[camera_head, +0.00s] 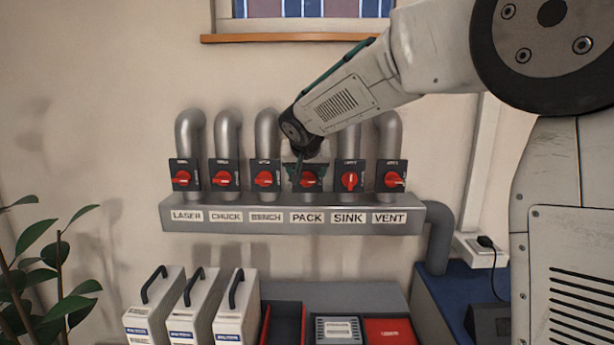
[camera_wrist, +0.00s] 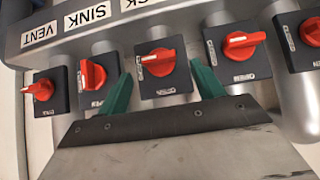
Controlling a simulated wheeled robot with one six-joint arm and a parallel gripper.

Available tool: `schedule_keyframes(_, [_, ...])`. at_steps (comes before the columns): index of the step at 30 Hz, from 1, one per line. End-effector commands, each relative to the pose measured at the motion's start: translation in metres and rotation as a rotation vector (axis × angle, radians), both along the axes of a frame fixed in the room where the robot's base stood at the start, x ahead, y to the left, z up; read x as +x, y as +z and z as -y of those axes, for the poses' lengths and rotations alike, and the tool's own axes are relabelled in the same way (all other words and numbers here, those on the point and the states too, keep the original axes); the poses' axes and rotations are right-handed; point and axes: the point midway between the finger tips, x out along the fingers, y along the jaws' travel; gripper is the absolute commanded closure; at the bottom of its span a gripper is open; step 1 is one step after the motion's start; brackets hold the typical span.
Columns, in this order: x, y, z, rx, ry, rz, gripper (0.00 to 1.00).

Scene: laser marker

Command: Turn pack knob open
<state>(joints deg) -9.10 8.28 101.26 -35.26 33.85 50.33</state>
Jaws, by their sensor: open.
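The red pack knob (camera_head: 307,181) sits on a dark square plate above the PACK label (camera_head: 307,218). In the wrist view the knob (camera_wrist: 158,62) is centred, its handle roughly horizontal and slightly tilted. My gripper (camera_head: 304,172) is in front of the pack plate and partly covers it in the head view. In the wrist view my gripper (camera_wrist: 161,70) is open, with one green finger on each side of the pack plate. I see no contact between the fingers and the knob.
The sink knob (camera_head: 349,181) stands vertical to the right; the bench knob (camera_head: 264,179) is to the left, roughly horizontal. Other knobs and grey pipes line the manifold (camera_head: 180,228). White cases (camera_head: 235,310), bins and a plant (camera_head: 45,270) stand below and at left.

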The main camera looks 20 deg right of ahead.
Motion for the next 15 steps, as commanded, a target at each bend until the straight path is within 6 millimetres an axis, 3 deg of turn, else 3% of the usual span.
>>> schedule_keyframes(6, [0.016, -0.018, 0.006, -0.001, 0.0, -0.001, 0.33])
schedule_keyframes(15, [0.019, -0.02, 0.007, -0.001, 0.0, 0.0, 0.33])
